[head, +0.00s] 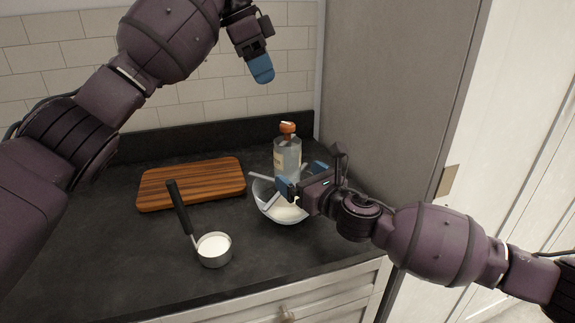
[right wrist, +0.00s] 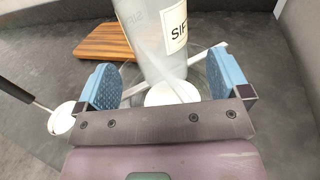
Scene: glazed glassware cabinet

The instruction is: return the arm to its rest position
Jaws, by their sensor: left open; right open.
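My left gripper (head: 261,68) is raised in front of the tiled wall, pointing down, with nothing seen between its blue fingers. My right gripper (head: 300,179) is low over the right edge of a bowl (head: 268,207) of white contents on the dark counter. In the right wrist view its two blue fingers (right wrist: 167,84) stand wide apart and hold nothing. Beyond them are the white contents (right wrist: 172,93) and a clear labelled bottle (right wrist: 163,45). Part of the bowl is hidden behind the right gripper.
The orange-capped bottle (head: 287,154) stands just behind the bowl. A wooden board (head: 192,183) lies at back left. A black-handled metal cup (head: 214,250) of white contents stands in front. A tall grey panel (head: 395,85) rises at the right. The counter's left front is clear.

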